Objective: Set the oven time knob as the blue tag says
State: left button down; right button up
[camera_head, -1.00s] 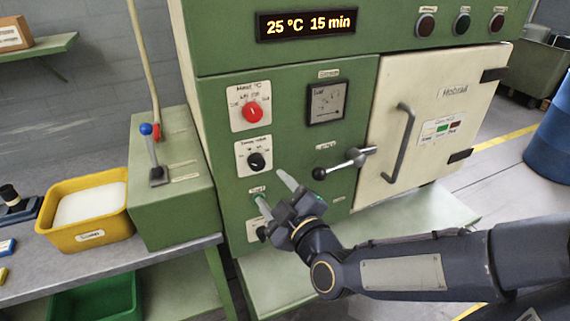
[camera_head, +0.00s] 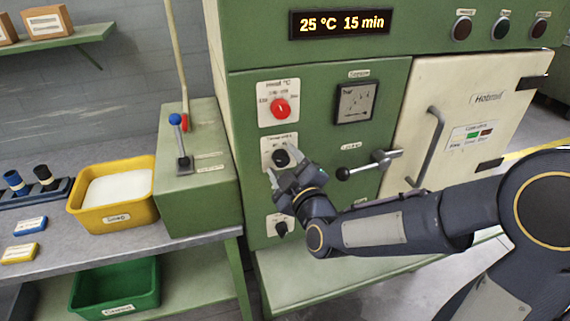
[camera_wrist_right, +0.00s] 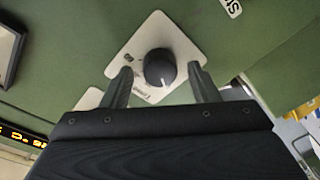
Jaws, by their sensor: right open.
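The black time knob (camera_head: 280,158) sits on a white plate on the green oven front, below the red temperature knob (camera_head: 280,108). In the right wrist view the time knob (camera_wrist_right: 160,68) lies between the two fingers, with a white mark on its lower right. My right gripper (camera_head: 280,160) is open around the knob; I cannot tell whether a finger touches it. The display (camera_head: 340,22) reads 25 °C 15 min. A blue tag (camera_head: 30,226) lies on the bench at the left; its writing is too small to read. My left gripper is not in view.
A yellow bin (camera_head: 115,215) with white contents and a yellow tag (camera_head: 19,253) are on the bench. A lever box (camera_head: 200,190) stands left of the oven. The oven handle lever (camera_head: 370,165) is right of my gripper.

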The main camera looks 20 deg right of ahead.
jog(key=c, duration=1)
jog(key=shift+f+m+b, duration=0.25)
jog(key=shift+m+b, duration=0.55)
jog(key=shift+b, duration=0.4)
jog(key=m+b, duration=0.4)
jog(key=shift+t+b, duration=0.3)
jog(key=shift+b, duration=0.05)
jog(key=m+b, duration=0.3)
jog(key=m, duration=0.2)
jog(key=shift+h+b, duration=0.3)
jog(key=shift+b, duration=0.05)
jog(key=m+b, duration=0.2)
jog(key=m, duration=0.2)
jog(key=shift+t, duration=0.3)
jog(key=m+h+b, duration=0.1)
jog(key=m+b, duration=0.1)
jog(key=m, duration=0.2)
jog(key=m+b, duration=0.2)
jog(key=m, duration=0.1)
jog(key=shift+m, duration=0.3)
jog(key=shift+m+h+b, duration=0.3)
jog(key=shift+m+b, duration=0.15)
jog(key=shift+m, duration=1.05)
